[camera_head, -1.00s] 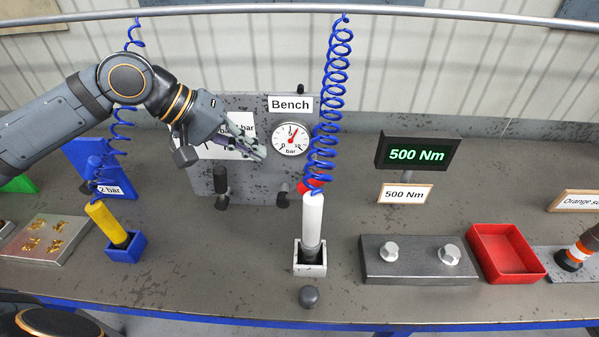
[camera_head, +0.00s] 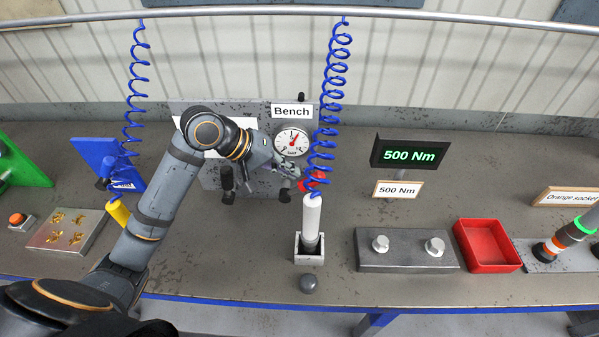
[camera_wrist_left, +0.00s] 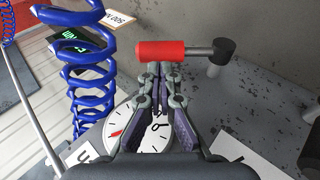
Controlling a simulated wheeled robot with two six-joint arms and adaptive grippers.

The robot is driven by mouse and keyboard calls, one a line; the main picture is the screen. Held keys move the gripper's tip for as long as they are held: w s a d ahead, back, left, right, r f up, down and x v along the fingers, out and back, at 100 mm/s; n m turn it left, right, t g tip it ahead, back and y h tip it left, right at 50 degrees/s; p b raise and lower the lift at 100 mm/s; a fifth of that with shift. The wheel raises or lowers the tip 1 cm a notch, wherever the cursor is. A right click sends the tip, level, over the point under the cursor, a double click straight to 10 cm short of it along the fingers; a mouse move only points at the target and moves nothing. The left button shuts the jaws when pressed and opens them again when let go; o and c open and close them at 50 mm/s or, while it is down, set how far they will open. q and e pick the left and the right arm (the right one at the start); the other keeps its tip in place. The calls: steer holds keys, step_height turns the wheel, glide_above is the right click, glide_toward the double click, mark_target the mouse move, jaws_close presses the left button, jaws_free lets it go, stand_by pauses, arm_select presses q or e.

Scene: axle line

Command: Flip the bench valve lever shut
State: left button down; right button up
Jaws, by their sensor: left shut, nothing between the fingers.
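In the head view the red handle (camera_head: 313,180) shows at the lower right of the Bench panel, partly behind the blue coiled hose. My left gripper (camera_head: 289,172) is shut and empty, in front of the panel just left of the red handle. In the left wrist view its fingertips (camera_wrist_left: 160,72) are right at the handle's edge; I cannot tell whether they touch it. My right gripper is not in view.
The Bench gauge (camera_head: 291,141) sits above my left gripper. A blue coiled hose (camera_head: 329,90) hangs close on the right, above a white tool (camera_head: 312,217) in a holder. Another black-handled valve (camera_head: 227,180) is on the panel's left. A red tray (camera_head: 487,246) stands further right.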

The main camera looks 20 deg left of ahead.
mark_target(308, 179)
arm_select(q)
steer(key=x, duration=0.3)
steer(key=shift+r, duration=0.1)
steer(key=shift+w+d+f, duration=0.15)
steer(key=shift+f, duration=0.2)
steer(key=shift+p, duration=0.35)
